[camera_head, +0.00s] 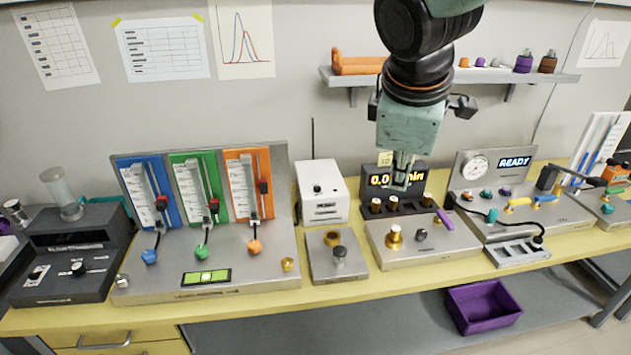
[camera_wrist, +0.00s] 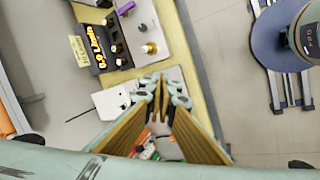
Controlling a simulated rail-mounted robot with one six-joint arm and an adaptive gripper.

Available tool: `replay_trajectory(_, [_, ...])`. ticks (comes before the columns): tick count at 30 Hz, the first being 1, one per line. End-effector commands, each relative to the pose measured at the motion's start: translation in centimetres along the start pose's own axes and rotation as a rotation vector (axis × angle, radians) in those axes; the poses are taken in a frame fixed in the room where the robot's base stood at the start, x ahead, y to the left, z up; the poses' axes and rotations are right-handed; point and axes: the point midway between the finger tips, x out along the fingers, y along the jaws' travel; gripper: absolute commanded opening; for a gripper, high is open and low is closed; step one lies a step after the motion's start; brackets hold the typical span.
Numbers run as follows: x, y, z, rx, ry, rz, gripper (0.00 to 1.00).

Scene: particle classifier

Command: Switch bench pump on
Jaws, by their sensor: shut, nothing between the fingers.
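No label reading bench pump is legible. A black display unit (camera_head: 383,181) with amber digits and a per-minute unit stands at the back of the bench; it also shows in the wrist view (camera_wrist: 87,55). In front is a grey panel (camera_head: 440,248) with a brass knob (camera_head: 394,238), a dark knob (camera_head: 421,235) and a purple lever (camera_head: 444,219). A white box (camera_head: 322,192) with a small black knob on its face stands to the left. My gripper (camera_head: 401,180) is shut and empty, pointing down in front of the display. In the wrist view its fingertips (camera_wrist: 161,92) hide part of the bench.
A flow panel (camera_head: 270,275) with blue, green and orange columns stands left. A small plate (camera_head: 320,268) with a black knob lies centre. A READY console (camera_head: 560,215) stands right. A wall shelf (camera_head: 560,78) with small items runs behind my arm.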

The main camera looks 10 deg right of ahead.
Motion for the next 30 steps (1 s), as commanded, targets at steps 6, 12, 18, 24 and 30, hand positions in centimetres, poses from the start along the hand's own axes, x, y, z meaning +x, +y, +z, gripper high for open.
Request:
replay_trajectory(6, [1.0,2.6,-1.4,-0.144,-0.007,0.011,0.00])
replay_trajectory(12, [2.1,4.7,-2.7,-0.276,-0.011,0.021,0.00])
replay_trajectory(18, [3.4,6.6,-4.2,-0.411,-0.012,0.030,0.00])
replay_trajectory(24, [4.8,8.3,-5.7,-0.546,-0.011,0.036,0.00])
replay_trajectory(30, [6.2,9.9,-7.2,-0.681,-0.008,0.043,0.00])
